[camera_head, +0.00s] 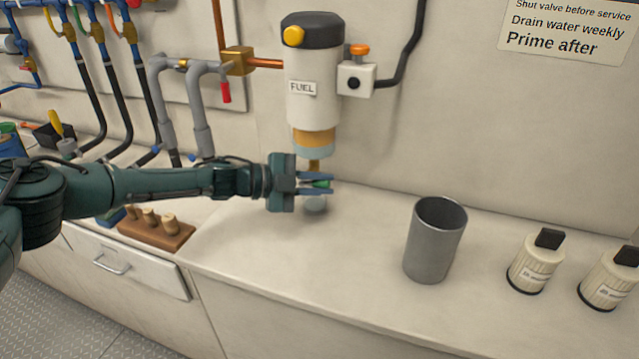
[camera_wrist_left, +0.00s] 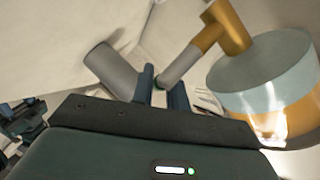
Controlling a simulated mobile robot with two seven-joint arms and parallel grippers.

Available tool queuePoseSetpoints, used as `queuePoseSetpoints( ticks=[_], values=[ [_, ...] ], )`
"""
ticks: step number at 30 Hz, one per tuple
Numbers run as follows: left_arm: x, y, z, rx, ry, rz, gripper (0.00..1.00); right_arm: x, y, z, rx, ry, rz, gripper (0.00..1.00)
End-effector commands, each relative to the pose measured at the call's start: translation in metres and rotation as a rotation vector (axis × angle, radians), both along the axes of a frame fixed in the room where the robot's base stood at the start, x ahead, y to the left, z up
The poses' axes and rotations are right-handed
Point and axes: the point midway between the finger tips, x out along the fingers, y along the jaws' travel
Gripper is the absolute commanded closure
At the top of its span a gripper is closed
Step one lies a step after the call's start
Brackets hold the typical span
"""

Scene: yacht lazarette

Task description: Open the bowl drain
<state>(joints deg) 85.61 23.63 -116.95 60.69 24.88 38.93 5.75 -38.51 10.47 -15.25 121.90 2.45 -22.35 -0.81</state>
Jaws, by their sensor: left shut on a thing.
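The white fuel filter (camera_head: 312,90) with a dark cap and a "FUEL" label is on the wall. Its bowl (camera_head: 313,149), pale blue and amber, hangs at the bottom and shows large in the left wrist view (camera_wrist_left: 262,72). A brass drain fitting (camera_head: 314,166) comes down from the bowl. It also shows in the wrist view (camera_wrist_left: 228,27), with a grey spout (camera_wrist_left: 180,66). My left gripper (camera_head: 320,185) is below the bowl, shut on the green drain knob (camera_head: 322,184), which its fingers mostly cover. My right gripper is out of view.
An open grey metal cup (camera_head: 434,248) stands on the counter right of the filter. Two cream bottles with black caps (camera_head: 536,262) (camera_head: 610,280) stand further right. A wooden block with pegs (camera_head: 156,229) and hoses are at left. The counter between gripper and cup is clear.

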Motion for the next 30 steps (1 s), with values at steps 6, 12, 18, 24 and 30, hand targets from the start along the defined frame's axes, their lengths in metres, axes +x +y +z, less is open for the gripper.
queuePoseSetpoints(
  ticks=[6,12,18,24,30],
  values=[
    [0.000,0.001,-0.001,-0.048,0.016,0.001,1.00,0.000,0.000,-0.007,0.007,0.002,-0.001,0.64],
    [0.001,0.003,0.001,-0.163,0.053,0.002,1.00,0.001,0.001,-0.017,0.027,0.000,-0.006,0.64],
    [0.001,0.005,0.006,-0.309,0.099,0.001,1.00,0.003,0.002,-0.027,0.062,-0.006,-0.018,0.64],
    [0.002,0.007,0.011,-0.439,0.142,0.001,1.00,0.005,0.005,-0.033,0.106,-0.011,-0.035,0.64],
    [0.003,0.009,0.016,-0.533,0.171,-0.001,1.00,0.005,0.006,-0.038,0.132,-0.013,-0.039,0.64]
  ],
)
